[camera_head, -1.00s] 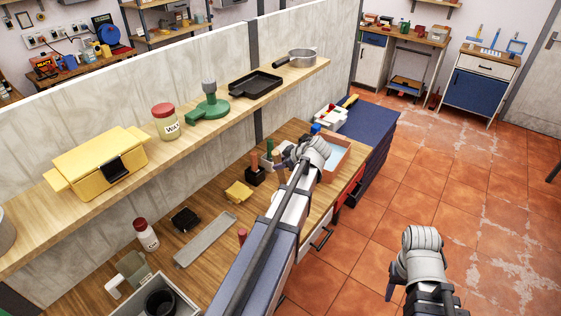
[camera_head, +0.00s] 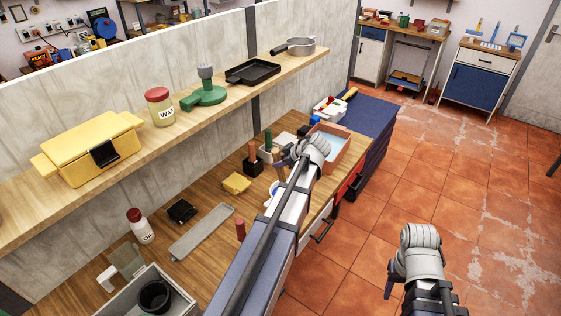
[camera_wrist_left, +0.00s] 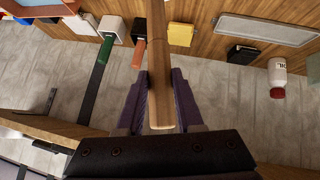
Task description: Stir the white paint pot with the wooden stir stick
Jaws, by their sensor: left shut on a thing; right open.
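The wooden stir stick (camera_wrist_left: 158,60) is held between the purple fingers of my left gripper (camera_wrist_left: 160,98), which is shut on it. In the head view my left gripper (camera_head: 286,160) is over the right part of the workbench, and a short piece of the stick (camera_head: 278,170) shows beside it. A white round rim, apparently the white paint pot (camera_head: 269,191), shows just below the stick, partly hidden by my left arm. I cannot tell whether the stick's tip is inside it. My right gripper (camera_head: 390,288) is open and empty over the floor, mostly hidden by its wrist.
An orange tray with blue inside (camera_head: 337,139) stands right of my left gripper. A dark holder with a brush (camera_head: 253,165), a yellow sponge (camera_head: 236,183), a grey tray (camera_head: 202,232) and an oil bottle (camera_head: 141,226) are on the bench. A shelf (camera_head: 215,112) runs above it.

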